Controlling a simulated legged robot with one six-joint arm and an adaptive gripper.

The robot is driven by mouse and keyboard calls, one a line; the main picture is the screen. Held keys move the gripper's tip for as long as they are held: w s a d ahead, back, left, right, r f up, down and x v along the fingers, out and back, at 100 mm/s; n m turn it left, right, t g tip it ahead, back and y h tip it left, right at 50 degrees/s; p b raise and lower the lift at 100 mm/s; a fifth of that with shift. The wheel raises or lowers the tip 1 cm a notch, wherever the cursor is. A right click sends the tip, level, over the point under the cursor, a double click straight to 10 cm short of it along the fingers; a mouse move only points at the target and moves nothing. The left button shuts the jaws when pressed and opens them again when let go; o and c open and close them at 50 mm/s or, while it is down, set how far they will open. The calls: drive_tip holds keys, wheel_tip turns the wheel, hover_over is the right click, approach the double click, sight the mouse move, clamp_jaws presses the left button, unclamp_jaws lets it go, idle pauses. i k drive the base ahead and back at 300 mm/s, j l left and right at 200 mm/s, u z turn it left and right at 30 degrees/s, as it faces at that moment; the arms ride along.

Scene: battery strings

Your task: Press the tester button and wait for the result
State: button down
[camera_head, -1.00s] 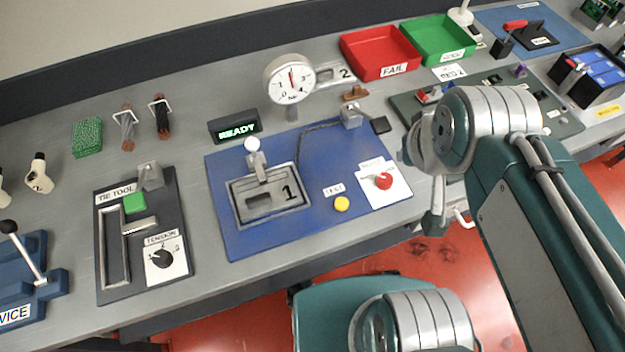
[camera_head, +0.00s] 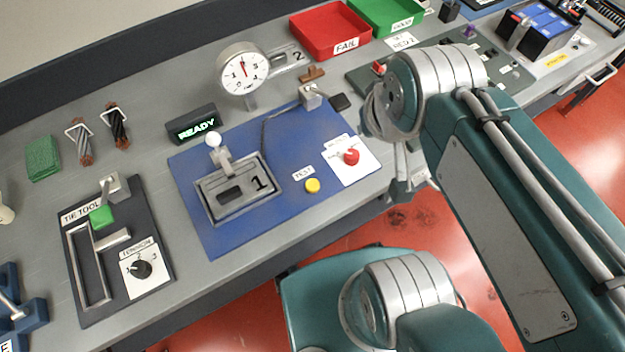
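The yellow button (camera_head: 312,185) with a TEST label sits near the front edge of the blue tester plate (camera_head: 225,240). The display (camera_head: 193,124) behind the plate reads READY in green. A fixture (camera_head: 240,190) marked 1, with a white-knobbed lever (camera_head: 214,140), stands on the plate and looks empty. A round dial gauge (camera_head: 243,69) stands behind it. A red knob (camera_head: 351,157) on a white card is right of the yellow button. My arm crosses the right side, and its links hide what lies behind. My gripper cannot be made out. Nothing is seen touching the yellow button.
The tie tool (camera_head: 101,216) with its tension dial is at the left. A green block (camera_head: 43,158) and two cable bundles lie behind it. A red FAIL tray (camera_head: 330,28) and a green tray (camera_head: 385,14) stand at the back. Red floor lies before the bench.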

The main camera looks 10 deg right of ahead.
sight(311, 185)
drive_tip(key=k+j+z, duration=0.3)
drive_tip(key=j, duration=0.25)
drive_tip(key=k+j+z, duration=0.3)
drive_tip(key=k, duration=0.3)
drive_tip(key=i+j, duration=0.05)
drive_tip(key=j, duration=0.05)
